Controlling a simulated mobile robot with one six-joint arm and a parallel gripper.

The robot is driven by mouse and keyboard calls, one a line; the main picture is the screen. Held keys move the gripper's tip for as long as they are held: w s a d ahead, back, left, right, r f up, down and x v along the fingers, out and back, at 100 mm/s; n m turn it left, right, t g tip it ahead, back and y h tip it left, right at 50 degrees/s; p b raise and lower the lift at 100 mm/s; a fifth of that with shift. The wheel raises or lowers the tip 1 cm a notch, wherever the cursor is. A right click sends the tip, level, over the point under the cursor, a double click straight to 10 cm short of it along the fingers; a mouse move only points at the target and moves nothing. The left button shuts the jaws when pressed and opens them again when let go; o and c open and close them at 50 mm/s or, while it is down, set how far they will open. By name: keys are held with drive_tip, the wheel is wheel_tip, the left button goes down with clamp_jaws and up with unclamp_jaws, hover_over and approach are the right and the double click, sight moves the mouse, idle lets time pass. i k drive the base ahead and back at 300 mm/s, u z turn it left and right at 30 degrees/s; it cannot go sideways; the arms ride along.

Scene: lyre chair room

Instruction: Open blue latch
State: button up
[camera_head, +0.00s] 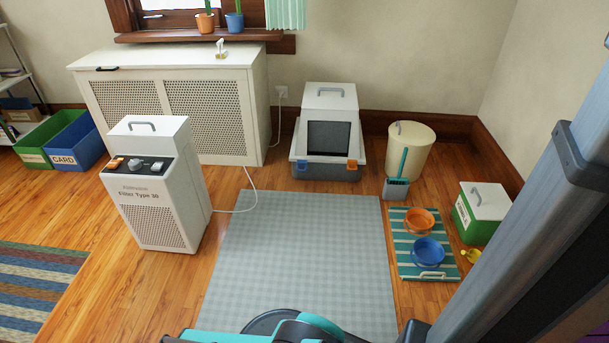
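The blue latch (300,166) is on the front left of a white and grey litter box (328,174) against the back wall. It appears closed, lying against the lower front of the lid, but it is small at this distance. A matching orange latch (352,164) sits on the front right. Between them is a dark front panel (329,137). The lid has a grey handle on top. My gripper cannot be made out; only teal and black parts of my body show at the bottom edge, well apart from the box.
A grey checked mat (295,245) leaves clear floor before the box. A white filter unit (158,190) stands left, its cord on the floor. A dustpan (396,189), cream bin (409,150), striped tray (407,268) with bowls, and green box (479,228) stand right.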

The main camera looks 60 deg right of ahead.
sight(301, 164)
drive_tip(key=u, duration=0.45)
drive_tip(key=k, duration=0.3)
drive_tip(key=z, duration=1.3)
drive_tip(key=i, duration=0.5)
drive_tip(key=z, duration=0.1)
